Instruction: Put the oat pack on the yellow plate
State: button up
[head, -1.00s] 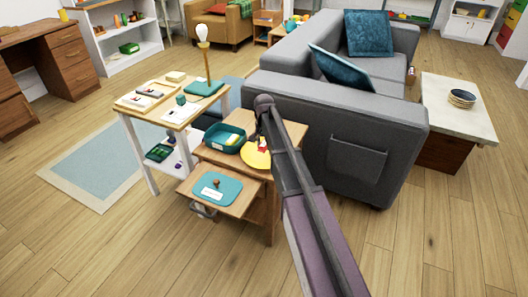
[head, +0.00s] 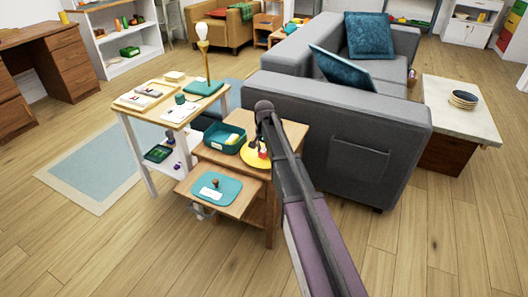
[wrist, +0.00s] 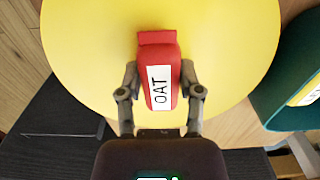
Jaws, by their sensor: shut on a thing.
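The oat pack (wrist: 158,70) is red with a white label reading OAT, and in the wrist view it sits between my two fingers. My gripper (wrist: 160,88) is shut on it. The yellow plate (wrist: 90,60) fills most of the wrist view behind the pack. In the head view the plate (head: 250,160) lies on the small wooden side table, partly hidden by my arm. A bit of the red pack (head: 263,154) shows over the plate. I cannot tell whether the pack touches it.
A teal bin (head: 225,146) stands left of the plate; it also shows in the wrist view (wrist: 290,85). A teal tray (head: 232,191) lies on the lower pull-out shelf. The grey sofa (head: 370,140) stands close on the right. A taller table (head: 150,112) is at the left.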

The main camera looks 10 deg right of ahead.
aim_at(264, 150)
jog(key=shift+f, duration=0.2)
jog(key=o, duration=1.1)
jog(key=shift+r, duration=0.2)
notch_tip(264, 150, up, 12)
jog(key=p, duration=1.2)
jog(key=s+n, duration=0.2)
jog(key=s, duration=0.7)
jog(key=s+n, duration=0.2)
jog(key=s, duration=0.8)
jog(key=s+n, duration=0.3)
jog(key=s, duration=0.7)
jog(key=shift+d, duration=0.25)
jog(key=shift+w, duration=0.1)
